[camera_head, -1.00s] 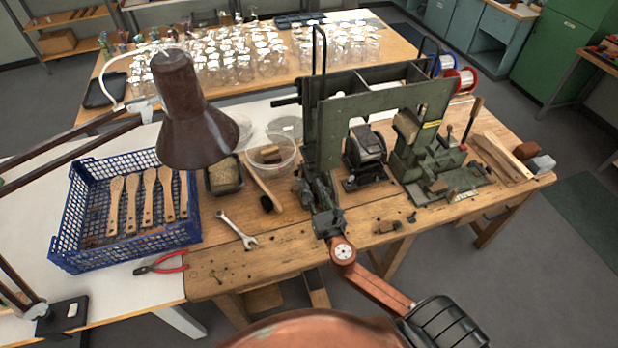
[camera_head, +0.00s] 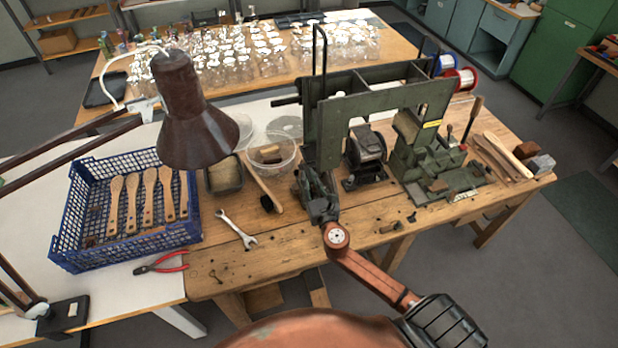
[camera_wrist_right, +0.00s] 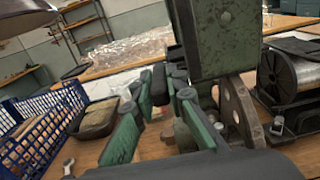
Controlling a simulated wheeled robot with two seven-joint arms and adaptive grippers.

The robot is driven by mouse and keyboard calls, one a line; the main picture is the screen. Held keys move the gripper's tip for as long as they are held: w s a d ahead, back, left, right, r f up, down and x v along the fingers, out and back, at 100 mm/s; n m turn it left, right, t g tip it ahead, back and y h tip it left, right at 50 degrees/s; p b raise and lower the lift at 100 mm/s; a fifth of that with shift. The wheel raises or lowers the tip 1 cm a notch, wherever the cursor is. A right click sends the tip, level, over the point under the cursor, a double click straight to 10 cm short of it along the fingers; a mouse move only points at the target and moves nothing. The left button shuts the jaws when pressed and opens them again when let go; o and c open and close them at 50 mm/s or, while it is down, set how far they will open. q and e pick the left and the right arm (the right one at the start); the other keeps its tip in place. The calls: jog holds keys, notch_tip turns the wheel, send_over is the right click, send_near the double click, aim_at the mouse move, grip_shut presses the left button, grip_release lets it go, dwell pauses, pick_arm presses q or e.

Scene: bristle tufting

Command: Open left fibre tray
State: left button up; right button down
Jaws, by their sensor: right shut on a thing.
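The green bristle-tufting machine (camera_head: 380,108) stands upright on the wooden bench. My right gripper (camera_head: 312,178) is at the lower left of its frame, in front of the upright plate. In the right wrist view its green fingers (camera_wrist_right: 160,88) come close together near the machine's lower left edge. No tray can be clearly made out at the fingertips. A dark tray of brown fibre (camera_head: 223,176) lies apart, left of the gripper. My left gripper is not in view.
A blue crate (camera_head: 125,250) with wooden brush handles is at the left, under a brown lamp (camera_head: 190,115). A clear tub (camera_head: 274,153), a brush (camera_head: 264,188), a wrench (camera_head: 237,230) and red pliers (camera_head: 162,263) lie left of my arm.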

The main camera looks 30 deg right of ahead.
dwell(0.5)
jog(key=w+a+p, duration=0.2)
jog(key=w+a, duration=0.1)
jog(key=a, duration=1.1)
jog(key=shift+w, duration=0.15)
jog(key=c, duration=2.2)
grip_release()
jog(key=shift+a, duration=0.15)
jog(key=v, duration=1.2)
jog(key=shift+f, duration=0.1)
